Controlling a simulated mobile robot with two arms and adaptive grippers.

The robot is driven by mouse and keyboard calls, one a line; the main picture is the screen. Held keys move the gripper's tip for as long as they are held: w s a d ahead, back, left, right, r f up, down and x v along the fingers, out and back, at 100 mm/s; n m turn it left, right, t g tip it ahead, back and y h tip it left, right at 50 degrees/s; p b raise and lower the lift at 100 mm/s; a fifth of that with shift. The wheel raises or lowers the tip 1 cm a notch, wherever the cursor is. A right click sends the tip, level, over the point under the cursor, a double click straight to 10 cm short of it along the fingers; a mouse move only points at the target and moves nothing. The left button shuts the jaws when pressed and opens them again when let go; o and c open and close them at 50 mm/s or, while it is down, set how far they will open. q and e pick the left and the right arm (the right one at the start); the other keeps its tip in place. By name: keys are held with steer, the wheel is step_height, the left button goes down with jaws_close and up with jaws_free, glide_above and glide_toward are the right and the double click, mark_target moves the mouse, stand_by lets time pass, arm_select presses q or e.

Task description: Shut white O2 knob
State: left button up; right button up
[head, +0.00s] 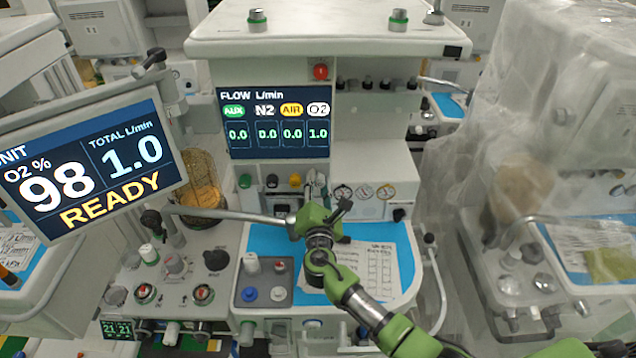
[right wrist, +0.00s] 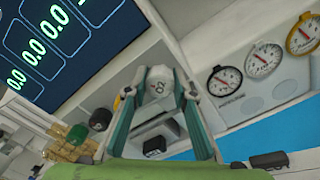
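In the head view my right gripper (head: 316,194) reaches up to the knob row below the flow display (head: 275,125) and largely hides the knob. The display reads 1.0 under O2 and 0.0 under AUX, N2 and AIR. My left gripper is not in view.
Green (head: 245,181), black (head: 271,181) and orange (head: 295,180) knobs sit left of the gripper. Several gauges (head: 363,192) are to its right. A monitor (head: 90,165) on an arm reads 98, 1.0 and READY. A blue work surface with a paper (head: 375,268) lies below.

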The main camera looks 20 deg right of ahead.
steer(key=shift+f+m+b, duration=0.15)
steer(key=shift+m+b, duration=0.25)
steer(key=shift+b, duration=0.25)
steer(key=m+b, duration=0.2)
steer(key=b, duration=0.1)
steer(key=shift+f+m+b, duration=0.1)
steer(key=shift+m+b, duration=0.2)
steer(key=shift+m, duration=0.1)
steer(key=shift+m+b, duration=1.1)
steer(key=shift+r+m+b, duration=0.25)
steer(key=shift+m+b, duration=0.6)
steer(key=shift+m, duration=0.25)
steer(key=shift+r, duration=0.1)
steer(key=o, duration=1.1)
